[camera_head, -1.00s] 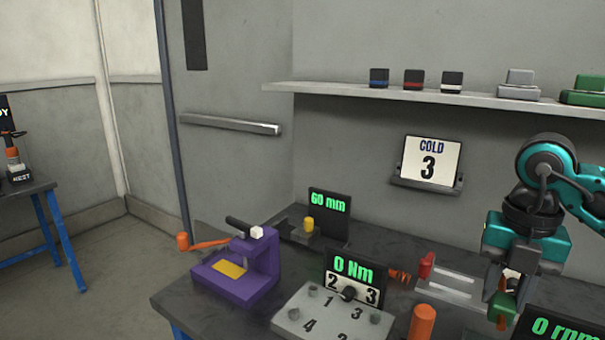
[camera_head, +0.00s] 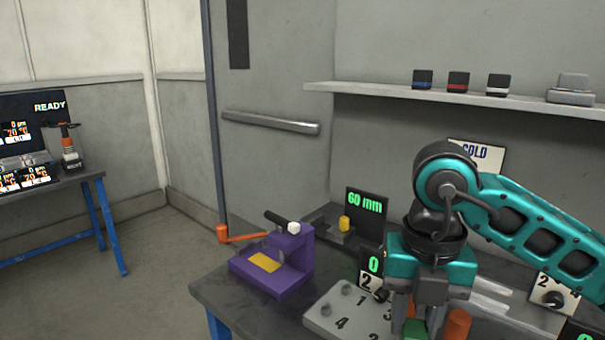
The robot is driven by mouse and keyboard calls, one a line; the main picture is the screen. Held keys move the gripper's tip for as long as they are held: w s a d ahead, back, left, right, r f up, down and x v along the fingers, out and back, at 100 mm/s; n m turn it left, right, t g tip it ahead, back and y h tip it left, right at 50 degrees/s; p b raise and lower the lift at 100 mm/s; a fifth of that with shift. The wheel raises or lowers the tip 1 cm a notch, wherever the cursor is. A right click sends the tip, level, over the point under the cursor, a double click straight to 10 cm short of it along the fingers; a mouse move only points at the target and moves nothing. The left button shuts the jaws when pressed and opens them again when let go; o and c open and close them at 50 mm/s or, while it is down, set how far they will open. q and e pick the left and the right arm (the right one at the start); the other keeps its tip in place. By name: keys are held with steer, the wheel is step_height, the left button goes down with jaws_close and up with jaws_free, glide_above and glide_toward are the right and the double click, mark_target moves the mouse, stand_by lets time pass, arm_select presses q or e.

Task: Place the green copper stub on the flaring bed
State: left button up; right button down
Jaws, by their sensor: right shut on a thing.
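The green copper stub (camera_head: 414,329) shows at the bottom edge of the head view, partly cut off. My right gripper (camera_head: 417,315) is shut on it, pointing down over the dark bench beside the grey numbered plate. A purple bench tool (camera_head: 290,262) with a yellow pad (camera_head: 265,262) on its base, which appears to be the flaring bed, stands to the left of the gripper. The pad is bare. My left gripper is not in view.
A grey numbered plate (camera_head: 335,312) lies between the purple tool and my right gripper. Behind stand a "60 mm" display (camera_head: 366,212) and a yellow cylinder (camera_head: 344,224). An orange cylinder (camera_head: 457,325) stands right of the gripper. An orange-handled crank (camera_head: 223,234) sticks out left.

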steer(key=n, duration=0.2)
steer(key=f+n, duration=0.1)
steer(key=n, duration=0.1)
steer(key=shift+a+n, duration=0.1)
steer(key=shift+n, duration=0.3)
steer(key=n, duration=0.3)
steer(key=f+n, duration=0.1)
steer(key=n, duration=0.1)
steer(key=shift+w+a, duration=0.1)
steer(key=shift+a, duration=0.2)
steer(key=n, duration=0.4)
steer(key=f+n, duration=0.1)
steer(key=shift+a+n, duration=0.3)
steer(key=shift+n, duration=0.1)
step_height(320, 180, down, 5)
steer(key=a+n, duration=0.2)
steer(key=n, duration=2.3)
steer(key=w+d+m, duration=0.1)
steer(key=d, duration=0.7)
steer(key=shift+w+r+m+p, duration=0.15)
steer(key=shift+r+m+p, duration=0.15)
steer(key=shift+p, duration=0.15)
